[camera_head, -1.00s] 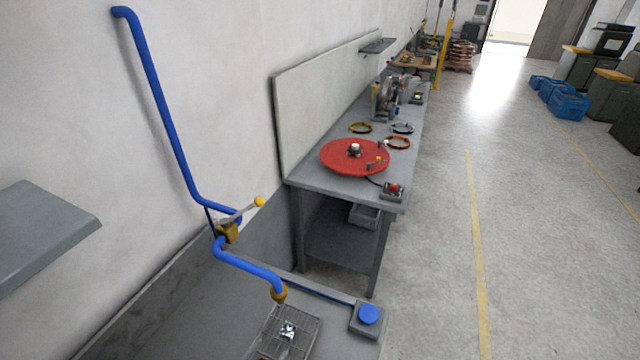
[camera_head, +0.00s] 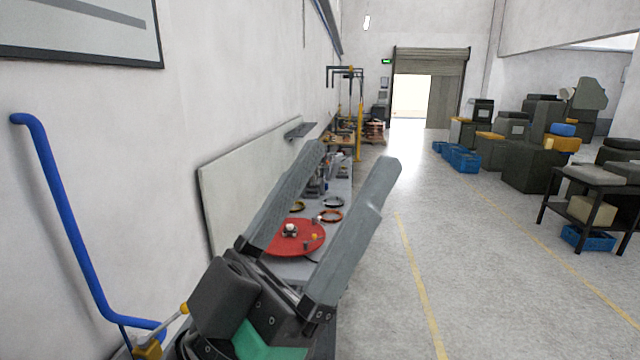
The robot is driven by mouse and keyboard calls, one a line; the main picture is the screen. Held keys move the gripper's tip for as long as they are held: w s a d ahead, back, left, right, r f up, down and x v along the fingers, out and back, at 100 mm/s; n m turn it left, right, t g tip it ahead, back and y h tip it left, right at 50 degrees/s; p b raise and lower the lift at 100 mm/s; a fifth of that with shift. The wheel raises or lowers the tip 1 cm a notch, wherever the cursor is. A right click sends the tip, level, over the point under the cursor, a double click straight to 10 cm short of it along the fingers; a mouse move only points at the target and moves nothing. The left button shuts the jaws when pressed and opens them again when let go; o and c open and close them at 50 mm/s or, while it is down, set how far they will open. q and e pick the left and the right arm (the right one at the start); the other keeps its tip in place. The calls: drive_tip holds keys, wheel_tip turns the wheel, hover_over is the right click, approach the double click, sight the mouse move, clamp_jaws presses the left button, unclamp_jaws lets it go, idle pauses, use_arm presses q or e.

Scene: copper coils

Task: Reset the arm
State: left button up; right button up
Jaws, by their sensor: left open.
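My left gripper (camera_head: 352,174) is raised close to the camera in the lower middle of the head view. Its two long grey fingers are spread apart, and I see nothing held between them. It stands in front of the workbench (camera_head: 338,198) and hides part of it. My right gripper is not in view.
A red disc (camera_head: 287,240) and several coil rings, one of them orange-red (camera_head: 331,216), lie on the bench along the left wall. A blue pipe (camera_head: 66,205) runs down the wall at left. Blue crates (camera_head: 461,159) stand at right. The floor between is clear.

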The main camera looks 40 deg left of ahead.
use_arm(q)
drive_tip(key=shift+s+a+r+y, duration=0.25)
drive_tip(key=shift+a+r+y, duration=0.2)
drive_tip(key=shift+y, duration=0.25)
drive_tip(key=shift+r, duration=0.1)
